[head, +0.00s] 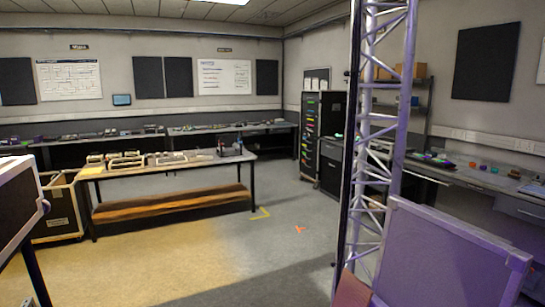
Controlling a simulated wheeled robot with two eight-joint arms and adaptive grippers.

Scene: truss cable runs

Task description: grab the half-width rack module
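I cannot pick out the half-width rack module for sure at this distance. Several small boxy units (127,161) with pale edges stand on the middle table (210,169), too small to tell apart. A tall dark rack (312,140) with rows of coloured fronts stands near the back right corner. Neither of my grippers is in view.
A truss tower (376,130) rises right of centre, with a purple-lit panel (450,257) in front of it at lower right. Benches line the back (230,127) and right (485,178) walls. A crate (60,213) stands left of the table. The central floor (220,262) is clear.

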